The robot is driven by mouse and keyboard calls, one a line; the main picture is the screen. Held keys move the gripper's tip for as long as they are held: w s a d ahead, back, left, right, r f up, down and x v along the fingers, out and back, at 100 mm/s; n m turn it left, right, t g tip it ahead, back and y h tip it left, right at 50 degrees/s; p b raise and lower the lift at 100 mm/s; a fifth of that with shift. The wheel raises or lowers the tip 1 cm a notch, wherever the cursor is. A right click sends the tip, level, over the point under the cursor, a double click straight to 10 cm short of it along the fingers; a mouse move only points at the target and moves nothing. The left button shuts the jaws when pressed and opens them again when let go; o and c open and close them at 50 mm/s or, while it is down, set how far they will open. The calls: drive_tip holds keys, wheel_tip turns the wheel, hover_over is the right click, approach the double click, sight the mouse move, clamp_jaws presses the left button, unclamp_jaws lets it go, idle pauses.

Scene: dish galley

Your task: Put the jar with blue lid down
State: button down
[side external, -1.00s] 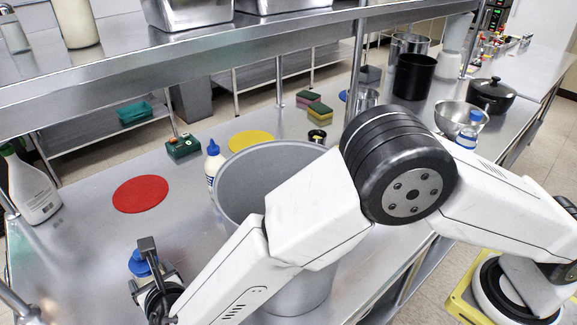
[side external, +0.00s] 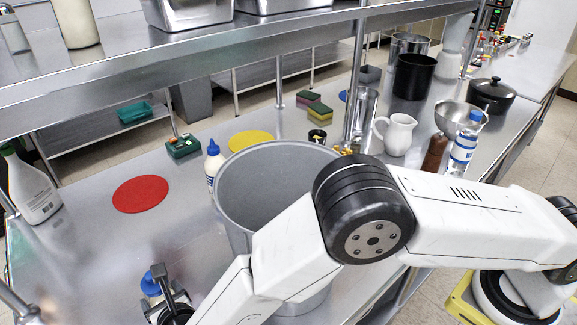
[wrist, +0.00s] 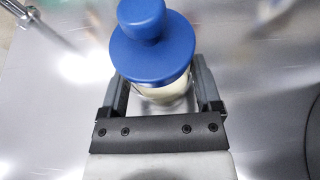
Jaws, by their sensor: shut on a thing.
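The jar with the blue lid (wrist: 152,48) is between the fingers of my gripper (wrist: 165,85) in the wrist view. Its lid is round with a knob, and a pale body shows beneath it. In the side view the blue lid (side external: 150,284) shows at the lower left beside my gripper (side external: 168,290), with most of the jar hidden behind the gripper and the picture's edge. My gripper is shut on the jar. I cannot tell whether the jar's base touches the steel counter (side external: 95,235).
A large grey pot (side external: 225,215) stands right of my gripper, with a white bottle with a blue cap (side external: 213,168) beside it. A red round mat (side external: 141,194) lies behind. Counter between is clear.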

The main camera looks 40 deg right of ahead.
idle(0.3)
unclamp_jaws()
drive_tip(key=shift+f, duration=0.15)
drive_tip(key=shift+v, duration=3.8)
